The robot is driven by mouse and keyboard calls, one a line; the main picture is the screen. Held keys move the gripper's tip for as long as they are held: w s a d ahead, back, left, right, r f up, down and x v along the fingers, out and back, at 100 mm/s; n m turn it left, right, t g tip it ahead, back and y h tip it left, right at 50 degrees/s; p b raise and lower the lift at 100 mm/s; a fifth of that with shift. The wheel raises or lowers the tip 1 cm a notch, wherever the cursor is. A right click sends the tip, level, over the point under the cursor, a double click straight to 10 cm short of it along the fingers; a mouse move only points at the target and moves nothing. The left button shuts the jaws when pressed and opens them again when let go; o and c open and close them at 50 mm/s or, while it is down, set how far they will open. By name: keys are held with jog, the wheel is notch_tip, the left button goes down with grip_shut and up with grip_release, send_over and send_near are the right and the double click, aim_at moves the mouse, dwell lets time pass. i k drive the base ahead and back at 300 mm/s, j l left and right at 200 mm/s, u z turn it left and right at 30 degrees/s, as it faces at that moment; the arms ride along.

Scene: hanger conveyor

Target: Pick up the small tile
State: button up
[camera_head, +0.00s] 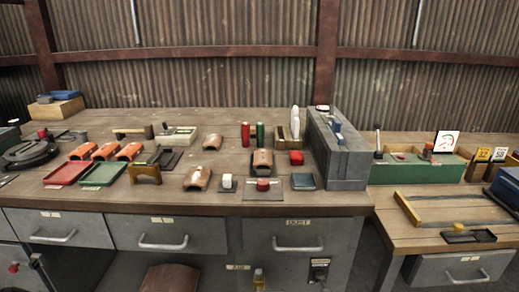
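Several curved brown roof tiles lie on the wooden workbench (345,203). The smallest-looking tile (212,141) lies alone toward the back middle of the bench. A larger tile (198,178) lies nearer the front edge. Another tile (262,160) rests on a dark piece, right of the middle. A big curved brown tile (170,279) shows below the drawers, partly cut off. I cannot tell for certain which one is the task's small tile. My gripper is not in view.
Orange-red curved pieces (106,151), a red tray (67,173) and a green tray (103,174) lie on the left. Red and green cylinders (260,135) stand behind. A tall grey block (345,160) bounds the bench on the right. A lower table (395,228) stands beyond.

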aim_at(262, 157)
jog(key=u, duration=1.5)
jog(key=k+j+z, duration=0.15)
jog(key=z, duration=1.35)
jog(key=j+z, duration=0.3)
jog(key=j, duration=0.45)
jog(key=j+z, duration=0.3)
jog(key=j, duration=0.5)
jog(key=i, duration=0.45)
